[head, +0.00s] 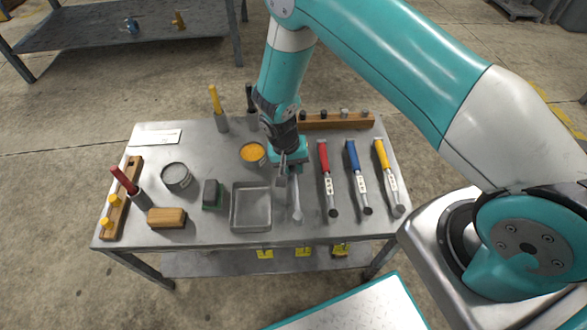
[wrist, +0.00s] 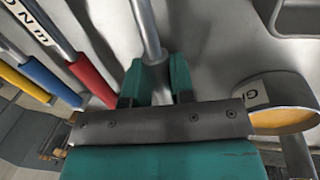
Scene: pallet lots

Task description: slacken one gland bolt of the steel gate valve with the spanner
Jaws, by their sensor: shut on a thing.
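The spanner (head: 297,205) is a plain steel tool over the front middle of the worktable, right of the grey tray. My gripper (head: 290,165) reaches down over the table and is shut on it. In the wrist view the spanner's grey shaft (wrist: 147,28) runs between the teal fingers of my gripper (wrist: 155,88). I cannot tell whether the spanner rests on the table or is just above it. I cannot make out a steel gate valve; a small blue fitting (head: 131,25) and a brass one (head: 178,20) stand on a far bench.
The worktable (head: 215,233) holds an empty grey tray (head: 250,228), an orange-filled tin (head: 252,153) and a grey tin (head: 176,177). Red (head: 323,155), blue (head: 352,157) and yellow-handled (head: 382,157) torque wrenches lie at right. The far bench (head: 90,28) stands across open floor.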

